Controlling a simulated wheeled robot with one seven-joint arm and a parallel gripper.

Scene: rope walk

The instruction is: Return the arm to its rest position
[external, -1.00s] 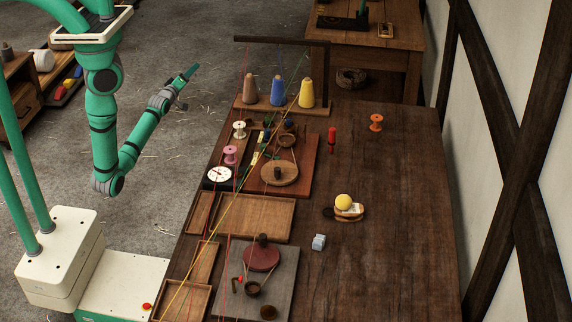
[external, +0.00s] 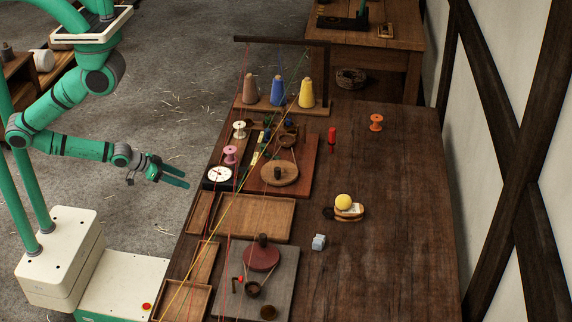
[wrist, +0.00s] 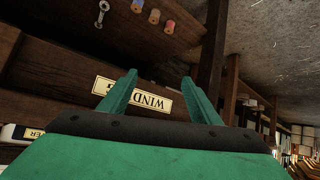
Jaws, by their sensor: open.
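My gripper (external: 172,175) is in the external view, left of the long wooden table and clear of it, with the arm folded back toward my base. Its two green fingers are apart, with nothing between them. In the wrist view, my gripper (wrist: 158,85) shows both fingers spread in front of a dark wooden shelf front with a label (wrist: 140,97) whose letters appear upside down. I cannot tell from the wrist view how far the fingers are from that wood.
The long table (external: 395,250) holds three yarn cones (external: 278,93), a dial scale (external: 219,174), empty trays (external: 262,215) and a grey board (external: 284,270) with a red disc. Coloured threads run across its left side. The floor (external: 170,80) around my arm is open.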

